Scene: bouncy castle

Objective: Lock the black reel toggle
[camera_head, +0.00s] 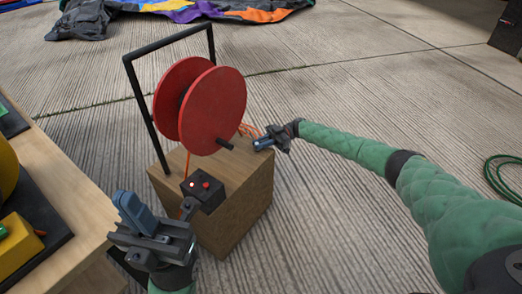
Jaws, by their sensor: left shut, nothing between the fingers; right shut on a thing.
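The red reel (212,105) sits in a black frame (143,110) on a wooden box (238,205). A black rod (224,143) sticks out from the reel's lower near face.
A wooden table (70,190) with black and yellow items stands at the left edge. A green hose (503,178) lies coiled at the far right. Colourful fabric (215,12) lies at the back. The concrete floor between is mostly clear.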

